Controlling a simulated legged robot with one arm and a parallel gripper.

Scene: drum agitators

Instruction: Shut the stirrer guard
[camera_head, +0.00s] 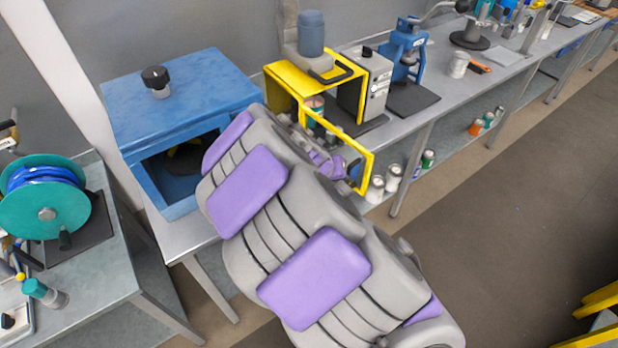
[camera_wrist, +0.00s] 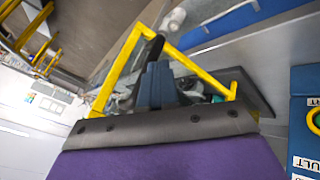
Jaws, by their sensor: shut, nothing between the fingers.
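The stirrer (camera_head: 312,62) stands on the bench with a grey-blue motor on top and a yellow guard housing (camera_head: 285,78) around it. The guard's yellow door frame (camera_head: 336,130) is swung out from the housing toward the front of the bench, so the guard is open. It also shows in the wrist view (camera_wrist: 203,75), around and beyond the fingers. My gripper (camera_head: 345,170) is shut and empty close to the door frame's lower part, partly hidden by my arm. In the wrist view my gripper (camera_wrist: 154,65) appears within the frame's outline; contact cannot be told.
A blue open-fronted cabinet (camera_head: 185,95) stands left of the stirrer. A grey control box (camera_head: 367,85) and a blue press (camera_head: 405,55) stand right. Jars (camera_head: 394,176) sit on the shelf below. A teal reel (camera_head: 35,200) is at far left.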

